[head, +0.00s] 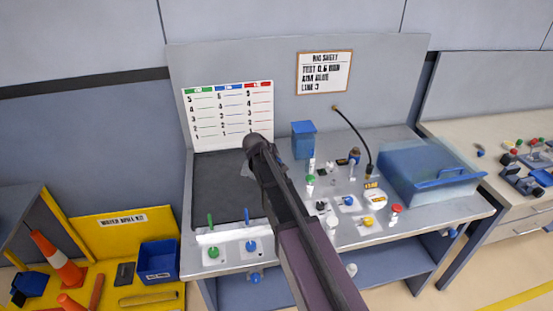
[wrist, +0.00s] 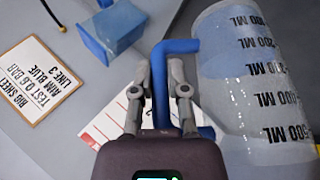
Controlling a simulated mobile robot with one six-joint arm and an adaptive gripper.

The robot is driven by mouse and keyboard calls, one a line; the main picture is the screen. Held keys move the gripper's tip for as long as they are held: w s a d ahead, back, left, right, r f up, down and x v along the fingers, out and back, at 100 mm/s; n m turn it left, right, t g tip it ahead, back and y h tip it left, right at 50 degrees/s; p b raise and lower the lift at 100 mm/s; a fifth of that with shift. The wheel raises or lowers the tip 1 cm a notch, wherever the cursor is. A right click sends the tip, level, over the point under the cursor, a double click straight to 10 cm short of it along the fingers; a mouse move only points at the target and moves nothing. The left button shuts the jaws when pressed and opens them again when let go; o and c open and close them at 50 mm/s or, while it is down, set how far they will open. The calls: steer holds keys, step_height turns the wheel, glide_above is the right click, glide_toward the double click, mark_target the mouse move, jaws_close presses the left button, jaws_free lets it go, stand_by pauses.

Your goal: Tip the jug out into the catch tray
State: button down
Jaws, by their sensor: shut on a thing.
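The clear jug (wrist: 255,110) with black ML marks fills the right of the wrist view. Its marks read upside down there, as does the wall sheet's text. A pale blue tint shows toward its low-number end. My gripper (wrist: 163,75) is shut on the jug's blue handle (wrist: 178,46). In the head view my gripper (head: 257,147) is over the bench's dark panel (head: 215,180), and the jug is mostly hidden behind it. I cannot tell for sure which thing is the catch tray; the dark panel and a wide blue see-through bin (head: 425,172) at right are in view.
A blue box (head: 303,140) stands at the back of the bench. Green (head: 212,252) and blue (head: 250,246) valves are at the front left. Several knobs and a black hose (head: 358,138) crowd the middle. A marked chart (head: 228,112) and a framed sheet (head: 324,73) stand behind.

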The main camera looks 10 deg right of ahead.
steer(key=shift+a+r, duration=0.15)
steer(key=shift+r, duration=0.1)
steer(key=shift+s+a+r+n+t+h, duration=0.15)
steer(key=shift+a+r+h, duration=0.15)
steer(key=shift+r+h, duration=0.3)
steer(key=shift+a+r+n+t+h, duration=0.15)
steer(key=shift+a+r+h, duration=0.1)
steer(key=shift+r+h, duration=0.35)
steer(key=shift+r, duration=0.25)
steer(key=shift+a+r, duration=0.15)
steer(key=shift+a, duration=0.05)
stand_by(0.8)
steer(key=shift+s+a+r+n+t+h, duration=0.15)
steer(key=shift+a+r+n+t+h, duration=0.25)
steer(key=shift+a+r+h, duration=0.45)
steer(key=shift+d+r+h, duration=0.15)
steer(key=shift+d+h, duration=0.05)
steer(key=shift+h, duration=0.05)
steer(key=shift+a+r, duration=0.2)
steer(key=shift+a, duration=0.1)
stand_by(0.8)
steer(key=shift+s+a+r+t+h+b, duration=0.2)
steer(key=shift+a+r+t+h+b, duration=0.3)
steer(key=shift+a+r+h+b, duration=0.35)
steer(key=shift+d+n, duration=0.1)
steer(key=shift+n, duration=0.2)
stand_by(0.4)
